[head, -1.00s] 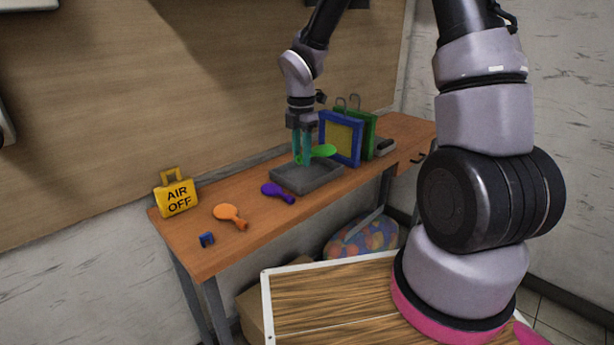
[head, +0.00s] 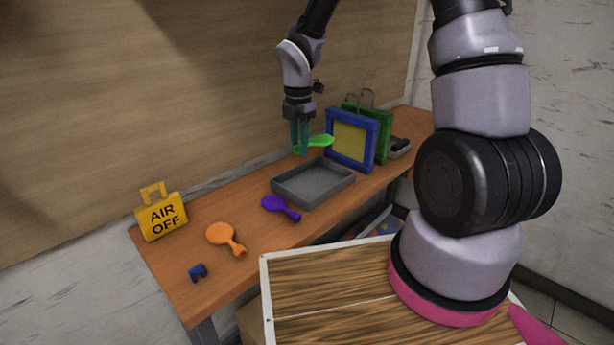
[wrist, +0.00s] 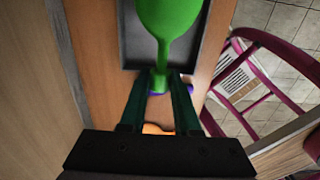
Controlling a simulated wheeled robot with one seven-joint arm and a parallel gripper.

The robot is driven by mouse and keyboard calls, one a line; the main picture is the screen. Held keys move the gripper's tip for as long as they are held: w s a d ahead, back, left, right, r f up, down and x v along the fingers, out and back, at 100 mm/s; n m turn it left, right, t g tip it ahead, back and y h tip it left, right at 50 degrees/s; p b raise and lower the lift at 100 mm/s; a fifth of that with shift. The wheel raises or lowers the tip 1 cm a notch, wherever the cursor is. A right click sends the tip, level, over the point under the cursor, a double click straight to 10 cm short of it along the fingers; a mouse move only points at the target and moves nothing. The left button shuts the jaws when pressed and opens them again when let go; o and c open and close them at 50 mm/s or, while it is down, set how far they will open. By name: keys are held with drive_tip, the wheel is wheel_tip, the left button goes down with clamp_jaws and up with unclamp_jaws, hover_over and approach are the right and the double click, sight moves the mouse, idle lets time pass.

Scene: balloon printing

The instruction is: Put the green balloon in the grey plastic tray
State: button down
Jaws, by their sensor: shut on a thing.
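My gripper (head: 300,151) is shut on the neck of the green balloon (head: 319,141). In the wrist view the green balloon (wrist: 168,18) points away from the fingertips (wrist: 160,80), with its wide end cut off by the top edge. The grey plastic tray (head: 345,183) lies on the wooden bench and looks empty in the head view. The balloon is held up above the bench, near the tray's far side in the head view. In the wrist view it overlaps the tray (wrist: 131,42), whose floor it partly hides.
A purple balloon (head: 279,207) lies just left of the tray, with an orange balloon (head: 222,235) and a small blue piece (head: 198,272) farther left. A yellow AIR OFF block (head: 162,217) stands at the left. Blue (head: 348,151) and green (head: 383,135) frames stand behind the tray.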

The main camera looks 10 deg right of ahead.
wheel_tip(320, 180, down, 9)
drive_tip(key=shift+r, duration=0.15)
idle(0.4)
drive_tip(key=shift+f, duration=0.6)
drive_tip(key=c, duration=0.6)
unclamp_jaws()
drive_tip(key=shift+c, duration=0.2)
drive_tip(key=shift+r, duration=0.15)
